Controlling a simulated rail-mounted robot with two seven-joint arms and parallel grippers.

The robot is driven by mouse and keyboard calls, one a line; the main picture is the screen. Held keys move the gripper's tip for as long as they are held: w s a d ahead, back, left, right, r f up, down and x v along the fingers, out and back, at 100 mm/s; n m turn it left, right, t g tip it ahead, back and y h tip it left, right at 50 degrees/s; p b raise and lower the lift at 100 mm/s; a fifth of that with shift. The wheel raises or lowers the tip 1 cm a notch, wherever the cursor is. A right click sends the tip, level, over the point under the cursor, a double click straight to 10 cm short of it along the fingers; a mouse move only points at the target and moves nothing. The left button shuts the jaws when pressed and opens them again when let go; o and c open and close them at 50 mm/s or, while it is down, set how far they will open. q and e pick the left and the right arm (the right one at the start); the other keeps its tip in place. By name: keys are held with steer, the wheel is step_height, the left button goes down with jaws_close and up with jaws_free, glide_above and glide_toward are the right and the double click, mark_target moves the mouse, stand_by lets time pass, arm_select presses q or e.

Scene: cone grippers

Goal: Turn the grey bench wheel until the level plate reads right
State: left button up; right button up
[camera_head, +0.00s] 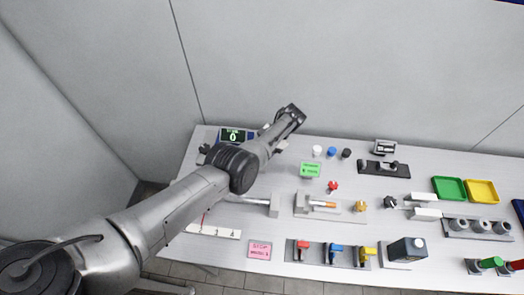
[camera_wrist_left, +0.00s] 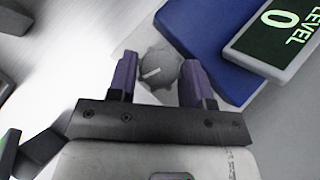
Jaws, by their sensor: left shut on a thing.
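The grey bench wheel (camera_wrist_left: 158,72), a scalloped knob with a white pointer line, sits between the purple fingers of my left gripper (camera_wrist_left: 158,78) in the left wrist view. The gripper is shut on it. The level plate (camera_wrist_left: 279,32) beside it reads "LEVEL 0" in green on black. It also shows in the head view (camera_head: 233,135) at the back left of the bench, reading 0. In the head view my left arm hides the wheel and the fingertips. My right gripper is not in view.
A blue block (camera_wrist_left: 205,40) lies beside the wheel, by the level plate. A green sign (camera_head: 310,170), a pink sign (camera_head: 259,250) and several coloured levers stand on the bench. Green (camera_head: 449,188) and yellow (camera_head: 482,191) trays lie at the right. A wall rises behind the bench.

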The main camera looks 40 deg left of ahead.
arm_select(q)
steer(key=o, duration=0.9)
